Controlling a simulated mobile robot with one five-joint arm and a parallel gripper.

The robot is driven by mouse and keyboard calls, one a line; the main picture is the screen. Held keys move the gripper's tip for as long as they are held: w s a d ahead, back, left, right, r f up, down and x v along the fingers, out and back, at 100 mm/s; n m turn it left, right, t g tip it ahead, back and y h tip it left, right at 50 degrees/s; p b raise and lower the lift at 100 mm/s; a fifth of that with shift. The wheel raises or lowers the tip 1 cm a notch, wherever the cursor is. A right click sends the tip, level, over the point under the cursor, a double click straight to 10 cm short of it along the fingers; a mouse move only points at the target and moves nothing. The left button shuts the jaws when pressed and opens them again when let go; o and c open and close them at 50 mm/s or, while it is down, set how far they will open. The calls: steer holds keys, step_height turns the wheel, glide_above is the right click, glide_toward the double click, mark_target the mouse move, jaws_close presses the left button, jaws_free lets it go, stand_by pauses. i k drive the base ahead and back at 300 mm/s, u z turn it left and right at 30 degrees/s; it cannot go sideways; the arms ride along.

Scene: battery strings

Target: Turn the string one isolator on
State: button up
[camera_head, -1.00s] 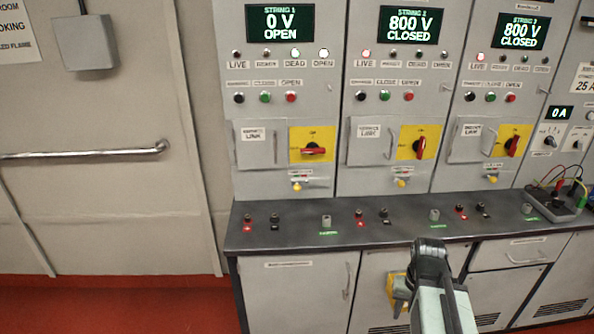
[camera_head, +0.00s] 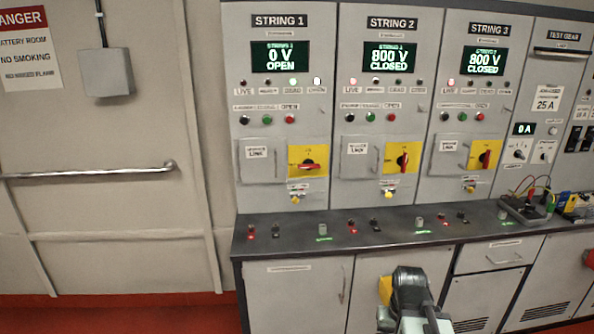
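The string one isolator (camera_head: 308,166) is a red rotary handle on a yellow plate, low on the STRING 1 panel. Its handle lies horizontal. The STRING 1 display (camera_head: 280,57) reads 0 V OPEN, and two lamps at the right of the row below it are lit. My arm, with my gripper end (camera_head: 408,282), is at the bottom of the picture, below the counter edge and to the right of the isolator, well apart from it. My gripper's fingers cannot be made out.
The string 2 isolator (camera_head: 403,158) and string 3 isolator (camera_head: 484,155) have upright handles; their displays read 800 V CLOSED. A dark counter (camera_head: 290,243) with several terminals juts out below the panels. A door with a push bar (camera_head: 90,172) is at left. Red floor shows at lower left.

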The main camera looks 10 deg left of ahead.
mark_target(307, 165)
steer(key=u, duration=1.7)
steer(key=i, duration=0.7)
steer(key=u, duration=0.05)
